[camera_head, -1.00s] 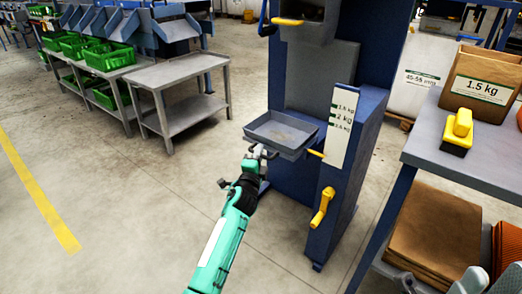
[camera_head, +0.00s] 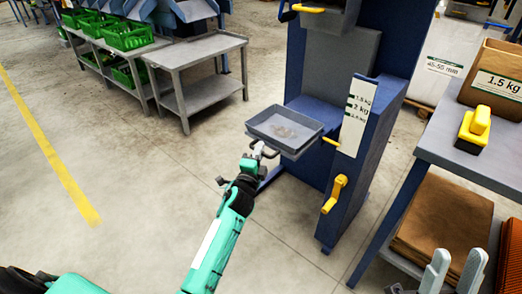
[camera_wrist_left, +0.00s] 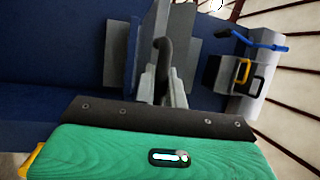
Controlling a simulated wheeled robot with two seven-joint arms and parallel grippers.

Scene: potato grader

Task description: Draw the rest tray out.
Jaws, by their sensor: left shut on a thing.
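The rest tray (camera_head: 258,139), a shallow grey pan, sticks out from the front of the blue grader (camera_head: 372,150). My left gripper (camera_head: 262,152) is shut on the dark handle at the tray's near edge. In the left wrist view the fingers (camera_wrist_left: 163,88) close around that dark curved handle (camera_wrist_left: 163,55). The inside of the tray shows a lighter, stained patch and no potatoes. My right gripper (camera_head: 453,272) is at the bottom right, its two grey fingers apart, with nothing between them.
A scale plate (camera_head: 358,117) and a yellow crank (camera_head: 334,195) are right of the tray. A bench (camera_head: 430,150) with a paper bag (camera_head: 492,82) and a yellow-handled tool (camera_head: 474,130) stands at the right. A grey side table (camera_head: 200,50) is behind left. Floor before the tray is clear.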

